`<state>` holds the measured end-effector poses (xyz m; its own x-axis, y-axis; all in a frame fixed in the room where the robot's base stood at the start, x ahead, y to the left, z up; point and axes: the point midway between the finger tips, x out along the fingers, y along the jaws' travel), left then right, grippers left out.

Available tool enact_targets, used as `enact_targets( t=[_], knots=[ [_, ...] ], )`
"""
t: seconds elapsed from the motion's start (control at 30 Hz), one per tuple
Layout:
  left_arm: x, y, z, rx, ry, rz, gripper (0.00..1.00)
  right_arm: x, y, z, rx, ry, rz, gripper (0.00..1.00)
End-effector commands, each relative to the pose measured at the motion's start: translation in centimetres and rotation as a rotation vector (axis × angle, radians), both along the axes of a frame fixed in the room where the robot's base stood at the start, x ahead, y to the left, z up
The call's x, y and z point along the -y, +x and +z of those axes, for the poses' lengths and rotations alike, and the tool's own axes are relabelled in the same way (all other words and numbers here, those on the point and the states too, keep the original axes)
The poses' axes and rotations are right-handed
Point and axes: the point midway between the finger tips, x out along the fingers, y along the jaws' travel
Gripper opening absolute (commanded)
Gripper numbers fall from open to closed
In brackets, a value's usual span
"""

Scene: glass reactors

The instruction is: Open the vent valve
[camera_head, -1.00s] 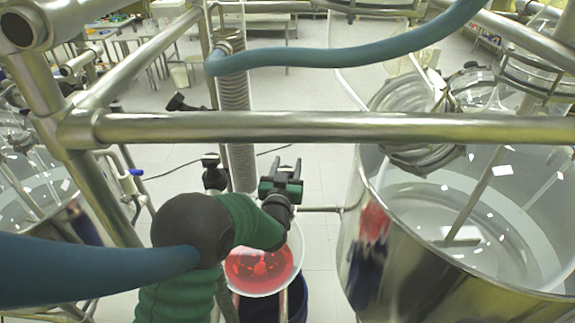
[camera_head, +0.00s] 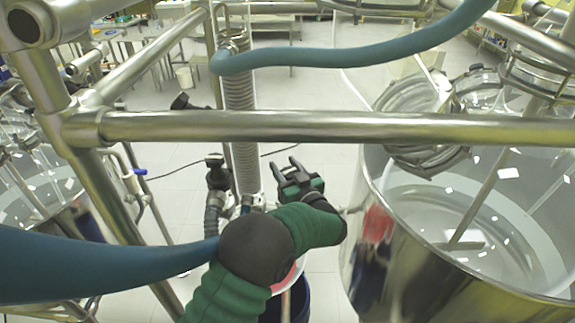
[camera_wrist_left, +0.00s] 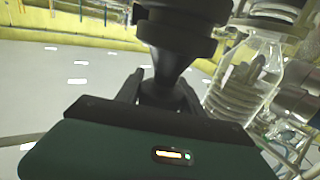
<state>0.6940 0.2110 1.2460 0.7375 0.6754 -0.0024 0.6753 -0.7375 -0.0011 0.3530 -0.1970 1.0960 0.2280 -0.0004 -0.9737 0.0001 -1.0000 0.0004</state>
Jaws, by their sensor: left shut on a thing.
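My left gripper (camera_head: 283,164), green with black fingers, is at the centre of the head view, right of the coiled glass column and above the floor. Its fingers point up and left. In the left wrist view a black part (camera_wrist_left: 180,40), seemingly a valve handle, narrows down between the fingers (camera_wrist_left: 160,95). In the head view this contact is not clear. A black valve handle (camera_head: 215,168) stands left of the column, apart from the fingertips there. I cannot tell which handle is the vent valve. My right gripper is not in view.
A steel rail (camera_head: 320,127) crosses in front, and a blue-grey hose (camera_head: 350,55) hangs above. The ribbed column (camera_head: 240,110) stands left of my gripper. A large glass vessel (camera_head: 400,265) is at right. Red liquid (camera_head: 288,276) shows partly below my arm. A clear bottle-like glass (camera_wrist_left: 245,80) is beside the fingers.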

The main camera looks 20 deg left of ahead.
Motion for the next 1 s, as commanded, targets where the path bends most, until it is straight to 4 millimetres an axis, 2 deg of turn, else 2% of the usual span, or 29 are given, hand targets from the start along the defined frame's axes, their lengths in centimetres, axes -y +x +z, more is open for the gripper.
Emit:
enact_targets(
  t=[0.43, 1.0],
  knots=[
    [-0.44, -0.57, 0.03, 0.003, 0.001, 0.289, 0.04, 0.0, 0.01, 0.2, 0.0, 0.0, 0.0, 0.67],
    [-0.57, -0.72, 0.26, 0.005, 0.002, 0.356, 0.04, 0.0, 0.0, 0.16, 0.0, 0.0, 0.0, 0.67]
  ],
)
